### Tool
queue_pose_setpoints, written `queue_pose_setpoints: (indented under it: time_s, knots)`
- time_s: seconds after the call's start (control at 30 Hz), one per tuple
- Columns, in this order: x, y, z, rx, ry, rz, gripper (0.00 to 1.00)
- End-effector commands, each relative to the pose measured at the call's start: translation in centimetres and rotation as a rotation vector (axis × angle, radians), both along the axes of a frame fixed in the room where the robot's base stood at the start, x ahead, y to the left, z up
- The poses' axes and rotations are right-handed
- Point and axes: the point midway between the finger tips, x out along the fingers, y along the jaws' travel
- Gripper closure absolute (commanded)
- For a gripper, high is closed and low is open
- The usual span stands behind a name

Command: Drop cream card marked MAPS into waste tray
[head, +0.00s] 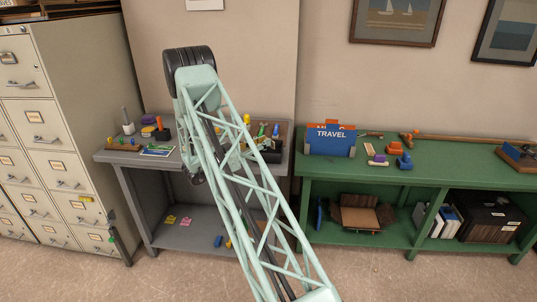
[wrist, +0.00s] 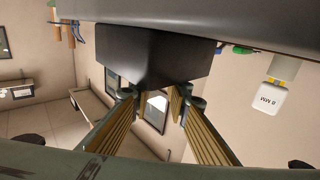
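I cannot identify a waste tray for sure; a black tray (head: 270,155) with small items stands on the grey bench. In the wrist view my gripper (wrist: 158,98) has its two ribbed fingers apart, with nothing held between them. A black block-shaped thing (wrist: 150,55) shows just beyond the fingers.
The blue TRAVEL holder (head: 331,138) stands on the green bench (head: 460,160), with orange and blue items beside it. The grey bench (head: 120,157) carries several small tools. A cream drawer cabinet (head: 70,110) stands at left. A white labelled object (wrist: 270,98) shows in the wrist view.

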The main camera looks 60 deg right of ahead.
Motion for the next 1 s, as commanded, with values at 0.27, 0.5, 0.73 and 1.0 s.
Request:
queue_pose_setpoints:
  time_s: [0.27, 0.5, 0.73, 1.0]
  knots:
    - [0.0, 0.0, 0.0, 0.000, 0.000, 0.000, 0.69]
    - [0.0, 0.1, 0.0, 0.000, 0.000, 0.000, 0.69]
    - [0.4, 1.0, -0.1, 0.000, 0.000, 0.001, 0.69]
    - [1.2, 3.8, -0.2, 0.000, 0.000, 0.002, 0.69]
